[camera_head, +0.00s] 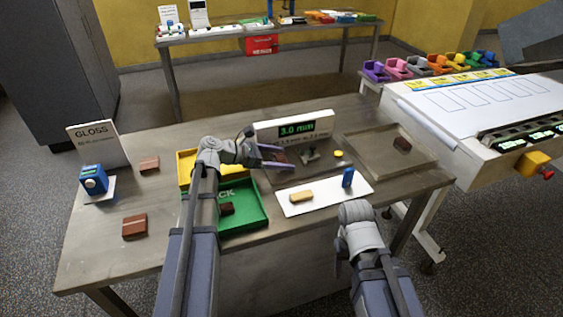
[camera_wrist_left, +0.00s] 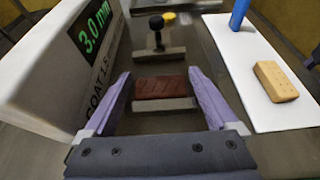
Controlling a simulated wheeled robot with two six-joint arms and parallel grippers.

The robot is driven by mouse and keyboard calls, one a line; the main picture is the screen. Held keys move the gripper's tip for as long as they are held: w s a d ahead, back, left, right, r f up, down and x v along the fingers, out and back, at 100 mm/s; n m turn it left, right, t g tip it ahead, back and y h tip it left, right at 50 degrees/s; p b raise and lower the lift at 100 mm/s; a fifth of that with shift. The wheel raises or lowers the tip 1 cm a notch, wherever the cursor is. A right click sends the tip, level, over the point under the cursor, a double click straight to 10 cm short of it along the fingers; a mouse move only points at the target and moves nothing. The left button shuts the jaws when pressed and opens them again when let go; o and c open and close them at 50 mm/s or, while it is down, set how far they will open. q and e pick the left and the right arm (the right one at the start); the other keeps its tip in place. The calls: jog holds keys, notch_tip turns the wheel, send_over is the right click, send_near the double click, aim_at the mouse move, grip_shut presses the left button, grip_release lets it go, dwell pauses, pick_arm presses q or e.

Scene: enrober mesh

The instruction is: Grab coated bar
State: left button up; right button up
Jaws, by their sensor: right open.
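A green tray (camera_head: 250,215) holds a brown bar. A yellow tray (camera_head: 185,165) is behind it. The 3.0 mm sign (camera_wrist_left: 60,60) stands close left of my left fingers.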

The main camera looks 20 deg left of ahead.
aim_at(281, 159)
pick_arm(q)
jog(key=c, duration=0.7)
notch_tip(281, 159, up, 10)
jog(key=p, duration=1)
